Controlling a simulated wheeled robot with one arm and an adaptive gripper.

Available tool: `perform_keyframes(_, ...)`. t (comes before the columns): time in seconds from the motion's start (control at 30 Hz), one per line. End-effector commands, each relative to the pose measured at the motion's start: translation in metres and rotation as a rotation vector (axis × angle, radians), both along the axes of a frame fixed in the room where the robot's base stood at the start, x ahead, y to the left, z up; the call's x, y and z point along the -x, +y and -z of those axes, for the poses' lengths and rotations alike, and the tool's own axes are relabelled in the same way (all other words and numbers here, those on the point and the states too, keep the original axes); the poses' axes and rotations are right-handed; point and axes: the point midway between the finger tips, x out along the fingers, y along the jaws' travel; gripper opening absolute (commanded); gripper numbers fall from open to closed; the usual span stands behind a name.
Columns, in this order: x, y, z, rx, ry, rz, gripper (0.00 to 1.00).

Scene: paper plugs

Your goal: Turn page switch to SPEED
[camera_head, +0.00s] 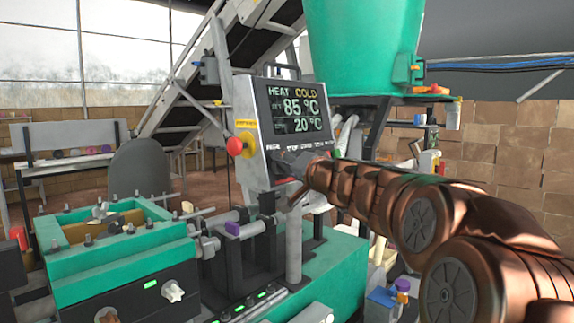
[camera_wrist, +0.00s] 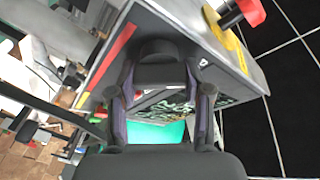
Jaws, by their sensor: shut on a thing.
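The control panel (camera_head: 283,112) is a tilted grey box with a dark screen (camera_head: 297,108). The screen reads HEAT COLD, 85 °C and 20 °C. A row of small labels runs under it, the leftmost seeming to read PAGE. My gripper (camera_head: 284,160) is at the lower left of the panel face and covers the switch there in the head view. In the wrist view my gripper (camera_wrist: 158,75) has its fingers on both sides of a dark knob, the page switch (camera_wrist: 160,50), and is shut on it. Which way the switch points cannot be told.
A red stop button (camera_head: 235,146) on a yellow base sticks out at the panel's left edge. It also shows in the wrist view (camera_wrist: 240,12). A green hopper (camera_head: 362,45) stands behind right. A green machine bed (camera_head: 75,240) with bolts is at lower left.

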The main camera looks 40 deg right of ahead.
Motion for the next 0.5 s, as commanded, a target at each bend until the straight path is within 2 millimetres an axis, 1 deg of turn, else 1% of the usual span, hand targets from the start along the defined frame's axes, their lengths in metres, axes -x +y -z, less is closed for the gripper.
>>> perform_keyframes(0.27,0.0,0.0009,-0.0031,-0.037,0.006,0.006,0.14)
perform_keyframes(0.5,-0.0005,0.0007,-0.0059,-0.165,0.037,0.04,0.15)
